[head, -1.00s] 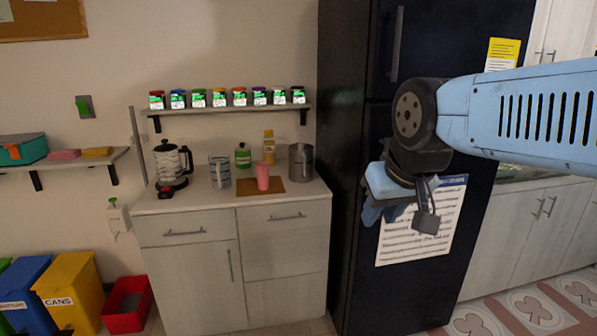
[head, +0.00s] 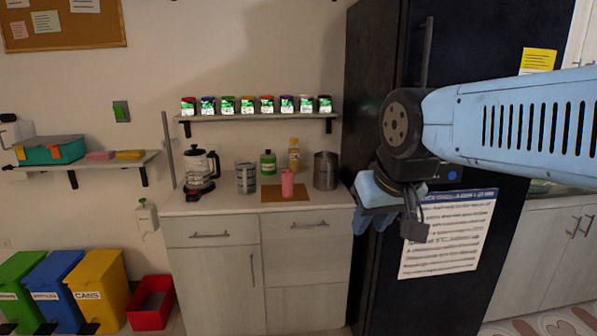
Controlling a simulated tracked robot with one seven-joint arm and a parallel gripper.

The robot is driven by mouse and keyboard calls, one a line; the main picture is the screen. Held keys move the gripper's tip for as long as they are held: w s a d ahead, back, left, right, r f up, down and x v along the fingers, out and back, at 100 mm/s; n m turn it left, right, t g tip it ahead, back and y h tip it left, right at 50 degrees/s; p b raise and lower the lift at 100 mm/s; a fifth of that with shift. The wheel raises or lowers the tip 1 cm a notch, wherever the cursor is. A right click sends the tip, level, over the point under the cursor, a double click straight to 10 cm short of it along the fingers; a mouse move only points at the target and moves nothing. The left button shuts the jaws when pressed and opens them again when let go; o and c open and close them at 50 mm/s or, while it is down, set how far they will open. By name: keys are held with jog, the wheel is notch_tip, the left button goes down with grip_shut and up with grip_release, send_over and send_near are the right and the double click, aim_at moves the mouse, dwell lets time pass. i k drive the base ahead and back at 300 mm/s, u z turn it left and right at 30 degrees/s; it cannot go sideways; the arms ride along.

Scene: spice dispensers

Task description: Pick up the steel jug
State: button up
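The steel jug (head: 326,171) is a plain grey metal vessel. It stands upright at the right end of the counter top, close to the dark fridge. My gripper (head: 370,217) hangs from the blue arm at the right, in front of the fridge. In the picture it is to the right of the jug and lower, apart from it. Its blue fingers point down and overlap in this view, so their opening is hidden. I see nothing held in them.
On the counter (head: 222,203) stand a coffee press (head: 200,168), a patterned can-like vessel (head: 246,178), a green bottle (head: 268,163), a yellow bottle (head: 294,155) and a pink cup (head: 287,184). A shelf (head: 255,117) of spice jars hangs above. The fridge (head: 372,110) borders the counter.

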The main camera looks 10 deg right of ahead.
aim_at(326, 163)
jog(key=u, duration=0.1)
jog(key=i, duration=1.8)
jog(key=z, duration=0.65)
jog(key=k, duration=0.8)
jog(key=z, duration=0.2)
jog(key=i, duration=0.8)
jog(key=u, duration=0.15)
